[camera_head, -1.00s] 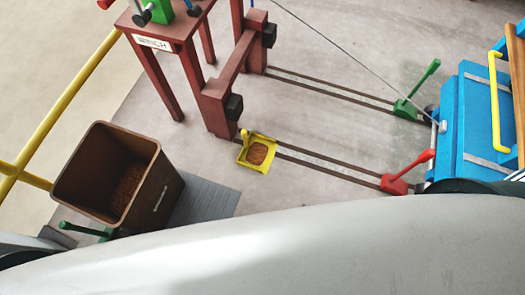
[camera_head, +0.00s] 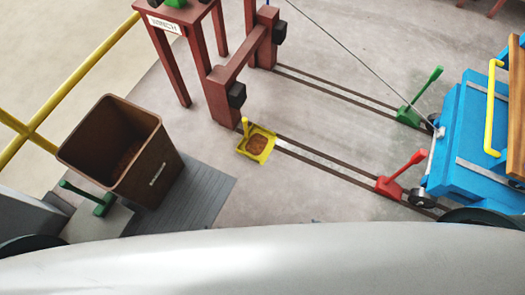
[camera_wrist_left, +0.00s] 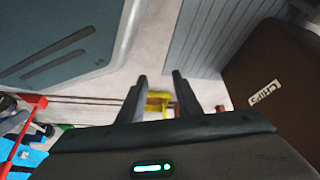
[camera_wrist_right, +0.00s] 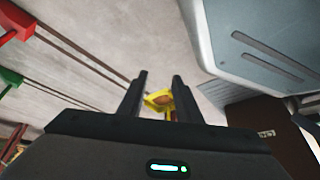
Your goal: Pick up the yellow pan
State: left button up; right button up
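The yellow pan (camera_head: 257,143) lies on the floor near the end of the rails, with brown chips in it and a short yellow handle at its upper left. It also shows small in the left wrist view (camera_wrist_left: 157,97) and the right wrist view (camera_wrist_right: 158,98), beyond the fingertips. My left gripper (camera_wrist_left: 159,78) is open and empty, well away from the pan. My right gripper (camera_wrist_right: 161,76) is open and empty, also apart from the pan. Neither gripper shows in the head view.
A brown chips bin (camera_head: 155,175) stands left of the pan on a grey slatted mat (camera_head: 205,195). A red winch frame (camera_head: 222,105) is just behind the pan. Red (camera_head: 390,185) and green (camera_head: 410,115) levers and a blue cart (camera_head: 470,150) stand right. Floor in front of the pan is clear.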

aim_at(257, 143)
jog(key=u, duration=1.4)
jog(key=z, duration=1.4)
jog(key=i+l+u, duration=0.3)
jog(key=i+l, duration=0.15)
jog(key=l, duration=0.2)
jog(key=i+l+u, duration=0.35)
jog(key=l, duration=0.4)
jog(key=i+l+u, duration=0.15)
jog(key=l, duration=0.3)
jog(key=i, duration=0.05)
